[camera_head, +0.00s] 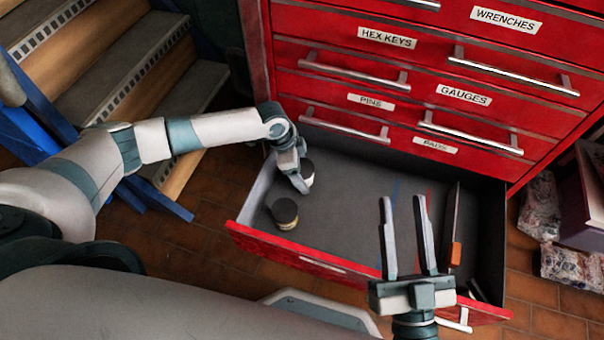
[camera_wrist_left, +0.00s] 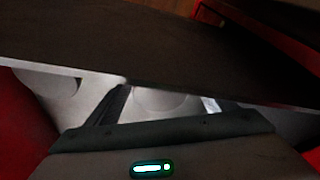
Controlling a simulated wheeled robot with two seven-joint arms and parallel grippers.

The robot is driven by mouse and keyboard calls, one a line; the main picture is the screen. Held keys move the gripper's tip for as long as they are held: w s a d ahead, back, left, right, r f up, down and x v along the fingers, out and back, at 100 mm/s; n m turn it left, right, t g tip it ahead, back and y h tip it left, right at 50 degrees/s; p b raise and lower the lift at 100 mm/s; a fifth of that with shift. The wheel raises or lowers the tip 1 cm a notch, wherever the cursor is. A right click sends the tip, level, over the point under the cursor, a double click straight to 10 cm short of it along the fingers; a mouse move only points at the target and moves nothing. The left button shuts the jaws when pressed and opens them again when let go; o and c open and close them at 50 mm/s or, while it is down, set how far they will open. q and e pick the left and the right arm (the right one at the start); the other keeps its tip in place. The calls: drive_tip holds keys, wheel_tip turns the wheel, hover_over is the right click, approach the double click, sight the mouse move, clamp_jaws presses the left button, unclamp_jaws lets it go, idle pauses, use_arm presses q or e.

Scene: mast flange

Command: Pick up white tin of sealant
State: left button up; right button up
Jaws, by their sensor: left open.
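The white tin (camera_head: 308,176) with a dark lid stands in the open drawer (camera_head: 350,185), towards its back left. My left gripper (camera_head: 302,184) reaches down right beside it and partly covers it. In the left wrist view a pale round shape (camera_wrist_left: 160,101), which looks like the tin, lies between the open fingers; I cannot tell whether they touch it. A dark band hides much of that view. A second tin (camera_head: 285,214), with a dark lid and a cream side, stands nearer the drawer's front. My right gripper (camera_head: 404,200) is open and empty above the drawer's right part.
An orange-handled tool (camera_head: 455,250) lies at the drawer's right, with thin blue and red items nearby. The red cabinet (camera_head: 260,60) rises behind with its other drawers shut. Steps (camera_head: 110,70) stand at left. The drawer's middle floor is mostly clear.

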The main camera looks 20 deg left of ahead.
idle(0.4)
use_arm(q)
drive_tip(key=c, duration=1.3)
drive_tip(key=shift+c, duration=0.2)
drive_tip(key=shift+r, duration=0.15)
